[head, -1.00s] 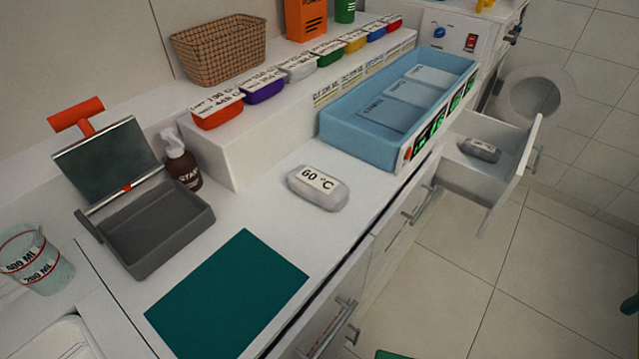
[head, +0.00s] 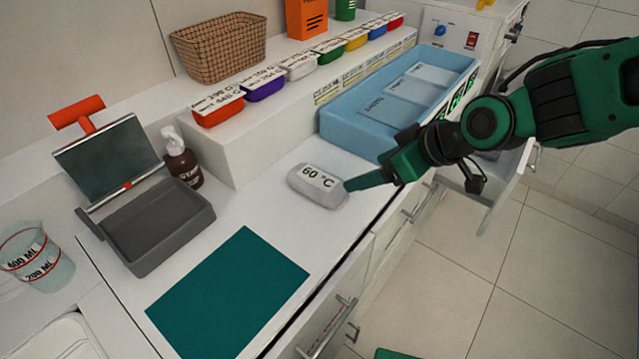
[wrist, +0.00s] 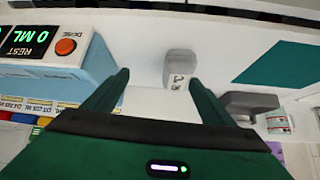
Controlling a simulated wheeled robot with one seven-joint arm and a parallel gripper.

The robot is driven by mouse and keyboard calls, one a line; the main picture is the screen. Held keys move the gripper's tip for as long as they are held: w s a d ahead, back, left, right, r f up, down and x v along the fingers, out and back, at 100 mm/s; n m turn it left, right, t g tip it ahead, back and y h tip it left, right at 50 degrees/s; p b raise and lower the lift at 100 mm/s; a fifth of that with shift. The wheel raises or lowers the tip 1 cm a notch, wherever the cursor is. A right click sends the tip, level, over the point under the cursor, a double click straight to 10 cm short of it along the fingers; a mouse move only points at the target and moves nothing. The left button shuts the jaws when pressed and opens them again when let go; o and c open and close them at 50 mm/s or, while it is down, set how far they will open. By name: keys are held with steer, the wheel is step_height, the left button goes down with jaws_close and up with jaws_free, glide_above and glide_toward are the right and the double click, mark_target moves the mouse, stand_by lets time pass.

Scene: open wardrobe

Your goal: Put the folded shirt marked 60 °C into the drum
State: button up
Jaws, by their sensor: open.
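The folded shirt marked 60 °C (head: 317,186) is a light grey bundle on the white counter, label upward. My gripper (head: 352,184) reaches in from the right, with a fingertip at or close to the shirt's right end; contact is unclear. In the wrist view my gripper (wrist: 158,82) is open and empty, and the shirt (wrist: 180,66) appears ahead, between the finger lines but nearer the right finger. The white machine with a blue knob and red switch (head: 458,36) stands at the back right. Its drum opening is hidden behind my arm.
A blue tray (head: 345,122) with a display stands just behind the shirt. An open drawer (head: 508,190) juts out below my arm. Small coloured bins line the raised shelf.

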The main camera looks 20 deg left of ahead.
steer(key=n+y, duration=0.1)
glide_toward(322, 180)
steer(key=shift+w+a+f, duration=0.45)
steer(key=shift+f, duration=0.05)
steer(key=x, duration=0.4)
steer(key=shift+f, duration=0.1)
steer(key=shift+s+x, duration=0.2)
steer(key=shift+x, duration=2.8)
steer(key=c, duration=1.2)
steer(key=shift+c, duration=0.3)
